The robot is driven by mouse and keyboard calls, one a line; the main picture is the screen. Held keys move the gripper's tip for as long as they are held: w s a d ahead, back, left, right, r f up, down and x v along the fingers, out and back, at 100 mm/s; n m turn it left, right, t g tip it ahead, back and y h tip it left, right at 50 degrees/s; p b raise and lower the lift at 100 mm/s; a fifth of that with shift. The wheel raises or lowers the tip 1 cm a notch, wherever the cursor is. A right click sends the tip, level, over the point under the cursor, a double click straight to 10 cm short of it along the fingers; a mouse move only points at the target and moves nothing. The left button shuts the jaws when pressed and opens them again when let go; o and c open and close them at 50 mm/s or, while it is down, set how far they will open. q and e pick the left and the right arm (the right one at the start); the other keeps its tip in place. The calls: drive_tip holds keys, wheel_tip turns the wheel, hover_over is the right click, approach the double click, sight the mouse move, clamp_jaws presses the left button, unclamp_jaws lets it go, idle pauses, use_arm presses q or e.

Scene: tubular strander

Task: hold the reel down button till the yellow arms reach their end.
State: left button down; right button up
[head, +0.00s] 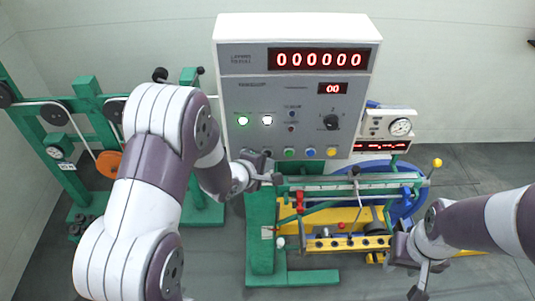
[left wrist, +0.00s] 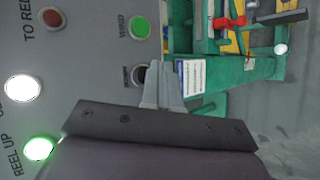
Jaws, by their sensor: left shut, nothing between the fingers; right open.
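The grey control panel (head: 255,85) stands upright at the center of the head view. Its lower row holds a black button (head: 267,153), which also shows in the left wrist view (left wrist: 140,75); its label is too small to read. My left gripper (head: 277,178) is shut and empty. Its fingertips (left wrist: 163,66) are right by the black button, partly covering it; I cannot tell whether they touch. A lit green button (left wrist: 38,149) is labelled REEL UP. Yellow parts (head: 345,243) show low on the machine behind. My right gripper (head: 418,282) is open and empty at the lower right.
Green (head: 289,152), blue (head: 310,152) and yellow (head: 331,152) buttons sit right of the black one. A gauge box (head: 400,126) stands beside the panel. The green machine frame (head: 262,230) is below my left gripper. Grey floor at the lower middle is clear.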

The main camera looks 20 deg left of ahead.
idle(0.3)
use_arm(q)
drive_tip(key=shift+w+a, duration=0.15)
drive_tip(key=shift+w, duration=0.25)
drive_tip(key=shift+w+a+p, duration=0.1)
drive_tip(key=shift+w+p, duration=0.25)
drive_tip(key=shift+p, duration=0.1)
idle(6.8)
